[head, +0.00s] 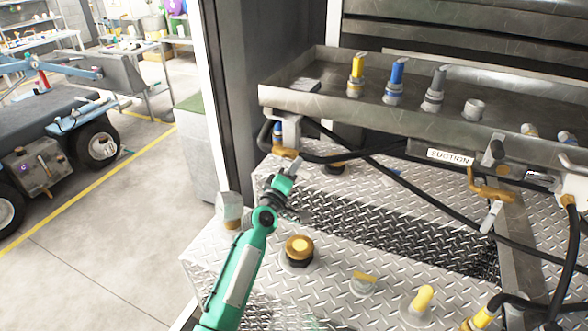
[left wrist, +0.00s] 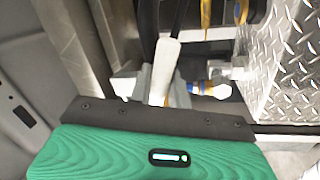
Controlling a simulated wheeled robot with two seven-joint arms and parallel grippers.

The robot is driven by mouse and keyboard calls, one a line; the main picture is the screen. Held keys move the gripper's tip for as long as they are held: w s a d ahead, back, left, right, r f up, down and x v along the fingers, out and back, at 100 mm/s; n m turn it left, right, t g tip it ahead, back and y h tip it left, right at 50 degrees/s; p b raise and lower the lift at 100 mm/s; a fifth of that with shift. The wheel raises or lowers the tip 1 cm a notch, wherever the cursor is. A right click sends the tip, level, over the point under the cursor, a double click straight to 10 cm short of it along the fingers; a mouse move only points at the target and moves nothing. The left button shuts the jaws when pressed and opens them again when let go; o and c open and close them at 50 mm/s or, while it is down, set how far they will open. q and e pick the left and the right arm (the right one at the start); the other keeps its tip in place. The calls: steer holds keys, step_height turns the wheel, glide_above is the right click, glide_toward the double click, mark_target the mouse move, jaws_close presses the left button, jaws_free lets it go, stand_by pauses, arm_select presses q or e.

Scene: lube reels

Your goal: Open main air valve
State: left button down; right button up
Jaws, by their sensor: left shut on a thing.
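The handle's pivot and the grip itself are hidden in the head view. I cannot read a label on this valve. My right gripper is not in view.
The metal tray (head: 330,110) holds yellow, blue and grey nozzles. Black hoses cross below it beside a SUCTION label (head: 450,157). A blue-and-yellow fitting (left wrist: 213,90) is close right of the fingers. Capped ports, including a brass cap (head: 299,247), rise from the diamond-plate top.

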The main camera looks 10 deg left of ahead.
arm_select(q)
steer(key=shift+d+r+n+y+p, duration=0.1)
steer(key=shift+r+n+y+p, duration=0.25)
steer(key=shift+n, duration=0.65)
steer(key=shift+r+n+y+p, duration=0.2)
steer(key=shift+r+n+p, duration=0.05)
steer(key=shift+n, duration=0.4)
steer(key=shift+r+n+y+p, duration=0.15)
steer(key=shift+r+n+p, duration=0.1)
steer(key=shift+n, duration=0.4)
steer(key=c, duration=1.4)
jaws_free()
steer(key=shift+o, duration=0.2)
steer(key=shift+f, duration=0.1)
steer(key=shift+s+f, duration=0.2)
steer(key=shift+s, duration=0.25)
steer(key=b+v, duration=0.2)
steer(key=v, duration=1.1)
steer(key=shift+b, duration=0.3)
